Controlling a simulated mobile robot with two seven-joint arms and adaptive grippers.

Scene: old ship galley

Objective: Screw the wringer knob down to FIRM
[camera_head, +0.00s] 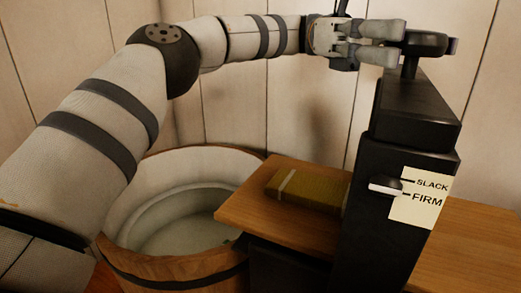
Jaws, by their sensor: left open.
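The wringer (405,115) is a tall dark post with a block on top, at the right. Its black knob (427,43) sits on a short stem above the block. My left gripper (393,43) reaches in from the left at knob height. Its two pale fingers are apart, with their tips at the knob's left edge; I cannot tell whether they touch it. A pale label (420,205) on the post reads SLACK above FIRM. My right gripper is not in view.
A wooden tub (180,270) with a pale inner basin stands at the lower left, under my left arm. A wooden board (262,212) beside the wringer carries a yellow-brown banded block (310,190). Plank walls stand close behind. Another board (475,255) lies at the right.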

